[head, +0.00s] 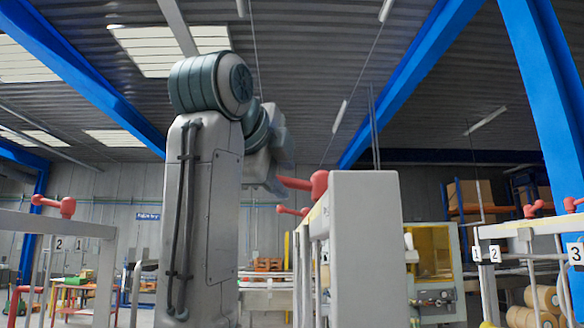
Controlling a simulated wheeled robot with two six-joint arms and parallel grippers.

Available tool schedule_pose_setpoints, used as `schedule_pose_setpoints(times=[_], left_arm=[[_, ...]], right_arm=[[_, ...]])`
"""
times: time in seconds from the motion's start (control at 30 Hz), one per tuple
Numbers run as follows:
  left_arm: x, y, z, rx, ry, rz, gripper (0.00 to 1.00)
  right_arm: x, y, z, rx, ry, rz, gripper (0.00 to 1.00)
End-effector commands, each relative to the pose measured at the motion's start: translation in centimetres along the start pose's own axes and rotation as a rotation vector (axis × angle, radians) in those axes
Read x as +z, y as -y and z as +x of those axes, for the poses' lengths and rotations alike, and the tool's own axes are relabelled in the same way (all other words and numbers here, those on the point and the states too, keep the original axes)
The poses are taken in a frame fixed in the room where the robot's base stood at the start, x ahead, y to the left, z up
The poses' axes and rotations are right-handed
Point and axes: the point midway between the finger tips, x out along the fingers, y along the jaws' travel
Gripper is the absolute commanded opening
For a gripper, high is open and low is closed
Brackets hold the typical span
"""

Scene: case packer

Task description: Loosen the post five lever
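My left arm rises in the middle of the head view and bends over at the top. My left gripper (278,184) points down at the left end of a red lever (303,183). This lever sits on top of a pale grey post (366,245), and its round hub is by the post's upper left corner. The gripper overlaps the lever's handle end; I cannot tell whether it touches or grips it. The fingers are mostly hidden and blurred. A second red lever (292,210) shows lower and behind. No number five is readable on this post. My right gripper is out of view.
Another red lever (57,205) tops a frame at left with labels 2 and 1. At right, more red levers (533,209) stand over a rail with labels 1, 2 and 3. A yellow-framed machine (434,252) stands behind the grey post.

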Motion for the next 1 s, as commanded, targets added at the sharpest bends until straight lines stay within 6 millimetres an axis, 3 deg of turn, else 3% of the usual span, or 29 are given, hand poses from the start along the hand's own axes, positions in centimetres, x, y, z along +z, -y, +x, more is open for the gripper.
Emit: schedule_pose_setpoints(times=[0.1,0.3,0.67,0.87,1.0], left_arm=[[0.0,0.2,2.4,0.005,-0.003,0.000,0.38],[0.0,0.1,4.6,0.002,-0.001,0.000,0.38],[0.0,-0.1,5.2,0.000,0.000,0.001,0.38],[0.0,-0.1,5.2,0.001,0.000,0.001,0.02],[0.0,-0.1,5.2,0.001,-0.001,0.000,0.00]], right_arm=[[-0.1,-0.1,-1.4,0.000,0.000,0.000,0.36],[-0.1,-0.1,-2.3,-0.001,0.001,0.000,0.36],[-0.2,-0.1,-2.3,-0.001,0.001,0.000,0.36],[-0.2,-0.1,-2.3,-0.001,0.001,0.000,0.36],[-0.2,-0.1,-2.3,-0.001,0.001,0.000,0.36]])
